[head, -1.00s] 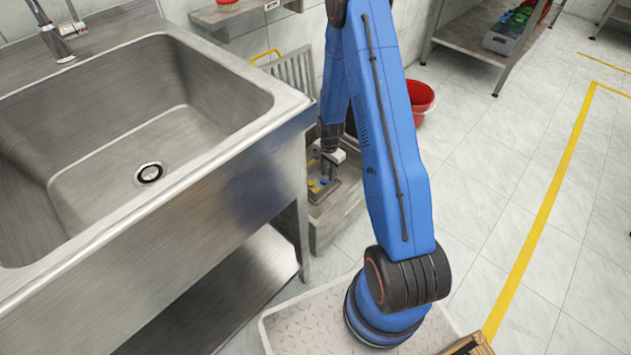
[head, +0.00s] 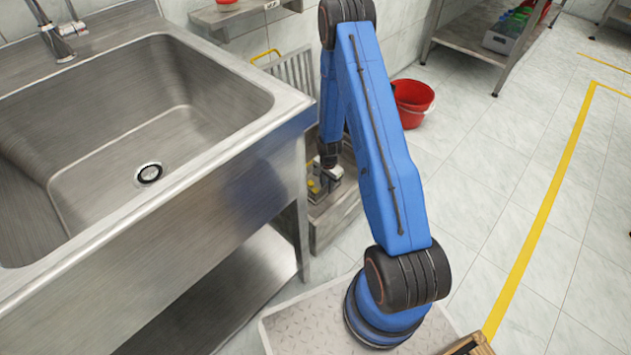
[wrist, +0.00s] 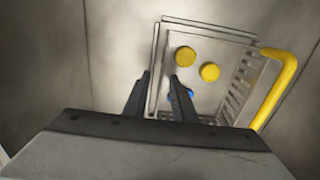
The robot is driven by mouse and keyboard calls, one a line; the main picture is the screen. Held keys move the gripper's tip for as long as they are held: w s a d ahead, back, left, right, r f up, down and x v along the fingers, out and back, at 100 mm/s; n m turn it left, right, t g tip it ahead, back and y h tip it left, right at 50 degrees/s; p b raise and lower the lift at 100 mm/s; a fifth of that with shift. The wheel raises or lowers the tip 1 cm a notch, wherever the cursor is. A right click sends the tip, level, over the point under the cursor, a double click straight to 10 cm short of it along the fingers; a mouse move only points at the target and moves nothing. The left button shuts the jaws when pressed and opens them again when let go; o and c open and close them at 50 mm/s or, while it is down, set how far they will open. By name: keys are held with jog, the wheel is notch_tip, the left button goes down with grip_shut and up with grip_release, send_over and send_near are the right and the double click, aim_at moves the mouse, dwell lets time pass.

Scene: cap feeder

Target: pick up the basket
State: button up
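The basket (wrist: 206,96) is a small metal container in the wrist view. It holds two yellow caps (wrist: 197,62) and a blue cap (wrist: 189,93), which is partly hidden by a finger. My gripper (wrist: 159,76) is open, its two dark fingers apart. The fingers appear on either side of the basket's left wall; I cannot tell whether they touch it. In the head view my gripper (head: 322,186) is low in the metal trough beside the sink, largely covering the basket.
The trough (head: 335,212) has close metal walls. The steel sink (head: 235,180) is close on the left. A red bucket (head: 412,100) stands behind my arm. Open floor lies right.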

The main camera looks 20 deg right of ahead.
grip_shut()
